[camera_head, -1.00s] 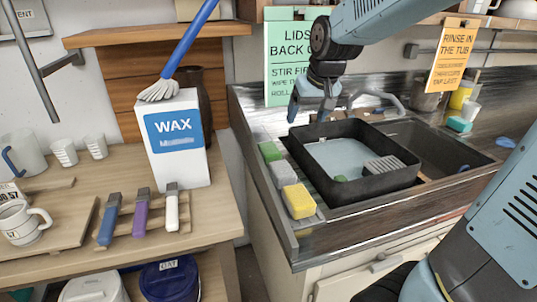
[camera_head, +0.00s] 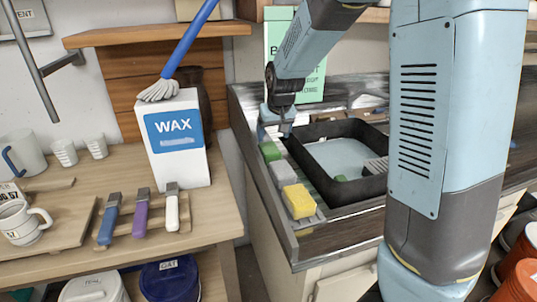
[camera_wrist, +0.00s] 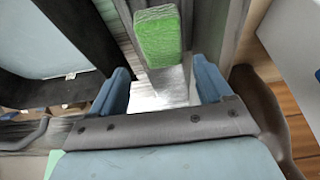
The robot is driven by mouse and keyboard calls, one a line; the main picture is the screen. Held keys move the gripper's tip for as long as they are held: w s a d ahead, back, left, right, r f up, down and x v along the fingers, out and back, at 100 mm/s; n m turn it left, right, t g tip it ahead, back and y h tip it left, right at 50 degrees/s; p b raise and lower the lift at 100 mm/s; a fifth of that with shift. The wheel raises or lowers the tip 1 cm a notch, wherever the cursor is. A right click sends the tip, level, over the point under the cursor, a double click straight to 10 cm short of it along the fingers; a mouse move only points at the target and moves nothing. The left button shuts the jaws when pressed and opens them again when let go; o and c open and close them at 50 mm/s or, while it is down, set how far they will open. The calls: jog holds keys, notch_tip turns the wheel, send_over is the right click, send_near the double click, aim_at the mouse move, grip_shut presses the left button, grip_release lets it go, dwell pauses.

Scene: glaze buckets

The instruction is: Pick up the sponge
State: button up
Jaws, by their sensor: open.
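A green sponge (camera_head: 270,151), a grey block (camera_head: 284,173) and a yellow sponge (camera_head: 298,202) lie in a row on the sink's left ledge. In the wrist view the green sponge (camera_wrist: 158,38) lies just beyond the fingertips, roughly centred between them and outside the jaws. My gripper (camera_head: 275,128) is open and empty near the green sponge, at the far end of the row. It also shows in the wrist view (camera_wrist: 163,80), with bare shiny metal between its two blue fingers. My arm hides the right part of the sink.
A black tub (camera_head: 335,190) of water stands close to the right of the row, with a small green piece and a grey ribbed block in it. A wooden table (camera_head: 215,215) with a wax box (camera_head: 180,160) stands to the left.

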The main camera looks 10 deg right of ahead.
aim_at(269, 148)
jog(key=shift+x, duration=4.4)
jog(key=shift+s+a+f, duration=0.1)
jog(key=shift+f, duration=0.05)
jog(key=shift+c, duration=0.2)
jog(key=c, duration=0.7)
jog(key=shift+o, duration=0.2)
